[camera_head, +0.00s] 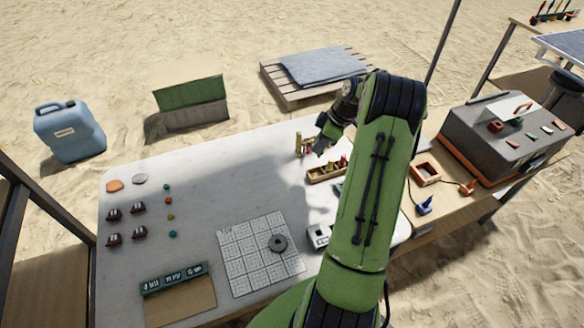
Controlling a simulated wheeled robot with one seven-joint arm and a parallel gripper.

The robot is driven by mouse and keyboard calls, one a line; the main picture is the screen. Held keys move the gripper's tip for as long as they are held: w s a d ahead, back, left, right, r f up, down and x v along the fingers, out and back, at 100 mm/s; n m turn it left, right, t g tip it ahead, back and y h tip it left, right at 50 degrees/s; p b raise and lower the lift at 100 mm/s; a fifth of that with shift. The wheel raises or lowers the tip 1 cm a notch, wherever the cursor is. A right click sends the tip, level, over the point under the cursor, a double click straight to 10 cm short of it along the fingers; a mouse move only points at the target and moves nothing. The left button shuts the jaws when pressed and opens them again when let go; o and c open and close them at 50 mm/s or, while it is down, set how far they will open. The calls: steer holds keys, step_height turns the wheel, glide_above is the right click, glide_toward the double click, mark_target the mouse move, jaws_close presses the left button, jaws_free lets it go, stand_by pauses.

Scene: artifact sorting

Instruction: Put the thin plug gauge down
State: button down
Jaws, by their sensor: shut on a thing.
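My gripper (318,149) is over the back right part of the white table (215,165), small in the view and partly covered by my green arm. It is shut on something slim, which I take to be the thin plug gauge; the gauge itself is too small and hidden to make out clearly. A wooden rack (318,177) with several small upright pieces stands just in front of and below the gripper. A brass-coloured upright piece (299,145) stands close to the left of the gripper. I cannot tell whether the gripper touches either.
A gridded sheet (240,262) with a grey ring (278,243) lies at the front. Several small dark pieces and coloured beads are at the left. A white device (319,235) sits beside my arm. A grey case (505,135) stands at the right. The table's middle is clear.

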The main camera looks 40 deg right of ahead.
step_height(320, 180, down, 10)
steer(key=shift+w+f+b, duration=0.1)
steer(key=shift+w+b, duration=0.05)
steer(key=shift+b, duration=0.95)
steer(key=c, duration=1.1)
jaws_free()
